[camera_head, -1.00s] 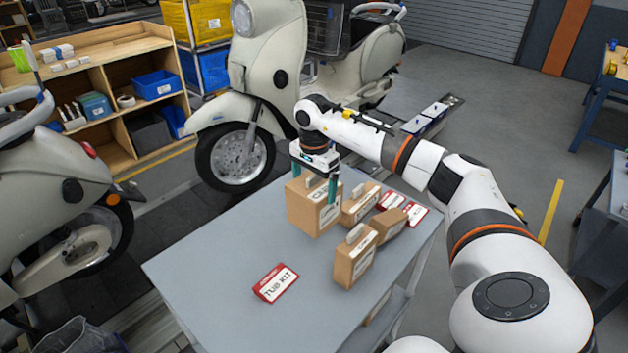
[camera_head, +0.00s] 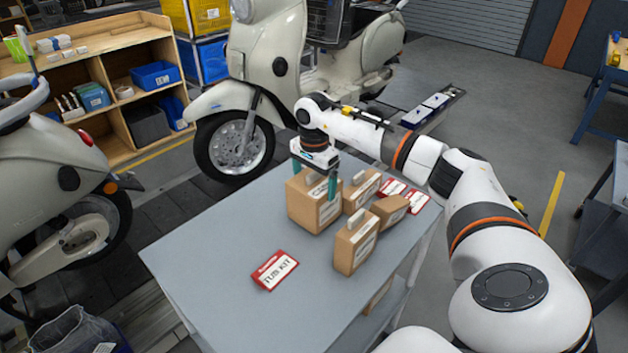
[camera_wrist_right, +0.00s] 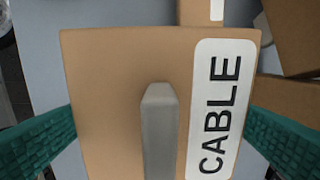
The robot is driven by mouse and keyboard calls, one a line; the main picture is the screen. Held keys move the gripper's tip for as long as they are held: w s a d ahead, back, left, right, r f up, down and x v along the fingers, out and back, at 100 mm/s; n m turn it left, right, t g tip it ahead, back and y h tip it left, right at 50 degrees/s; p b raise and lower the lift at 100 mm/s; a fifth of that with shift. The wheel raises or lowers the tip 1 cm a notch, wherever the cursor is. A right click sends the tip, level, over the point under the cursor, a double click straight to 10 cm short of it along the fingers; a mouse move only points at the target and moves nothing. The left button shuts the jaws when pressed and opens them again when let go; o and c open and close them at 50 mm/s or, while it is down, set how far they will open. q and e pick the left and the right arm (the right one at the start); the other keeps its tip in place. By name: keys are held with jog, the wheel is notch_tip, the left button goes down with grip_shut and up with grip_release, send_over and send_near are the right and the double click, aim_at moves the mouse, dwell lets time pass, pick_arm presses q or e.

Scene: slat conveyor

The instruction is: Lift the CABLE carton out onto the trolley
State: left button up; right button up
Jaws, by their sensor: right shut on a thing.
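The CABLE carton (camera_head: 303,207) is a brown box with a white label and a grey grip piece on top. It is upright at the far part of a grey-topped table (camera_head: 215,250) that has a shelf below. My right gripper (camera_head: 316,177) is above it with a teal finger down each side, shut on the carton. In the right wrist view the carton (camera_wrist_right: 110,90) fills the middle, its CABLE label readable, between both fingers. I cannot tell whether its base touches the tabletop. My left gripper is not in view.
Close beside it are a carton behind (camera_head: 362,190), a carton in front (camera_head: 350,248) and a tilted-looking carton (camera_head: 389,210). Red-and-white cards lie behind them. A TUB KIT card (camera_head: 274,270) lies on the left, where the top is mostly clear. A scooter (camera_head: 260,70) stands beyond.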

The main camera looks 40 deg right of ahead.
jog(key=shift+f, duration=0.2)
dwell(0.6)
jog(key=shift+f+b, duration=0.3)
jog(key=shift+b, duration=0.05)
jog(key=o, duration=1)
jog(key=shift+r, duration=0.15)
jog(key=shift+r, duration=0.35)
notch_tip(320, 180, up, 10)
jog(key=b, duration=0.2)
jog(key=shift+a+f+b, duration=0.1)
jog(key=shift+f+b, duration=0.1)
jog(key=shift+b, duration=0.15)
jog(key=shift+r, duration=0.75)
